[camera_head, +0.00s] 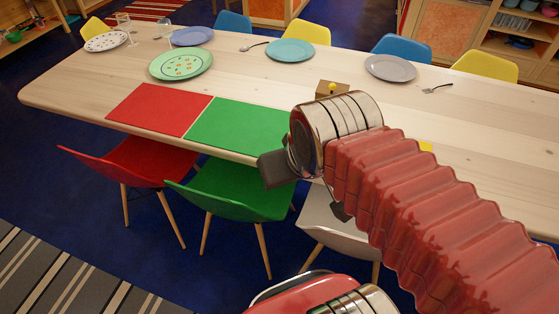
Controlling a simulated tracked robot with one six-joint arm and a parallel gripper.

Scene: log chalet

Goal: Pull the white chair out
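The white chair (322,226) stands at the near long side of the wooden table (75,85), right of the green chair (235,190). Its pale shell and wooden legs show below my arm. My red ribbed arm hides its right part, and its front goes under the table edge. My gripper (307,188) is at the near table edge, above and left of the white chair in the picture. Its two dark fingers are apart with nothing visible between them. I cannot tell whether a finger touches the chair.
A red chair (140,165) stands left of the green one. Red (160,108) and green (240,125) mats, plates and a small wooden box (332,88) are on the table. Blue and yellow chairs line the far side. Blue floor and a striped rug (60,280) lie at left.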

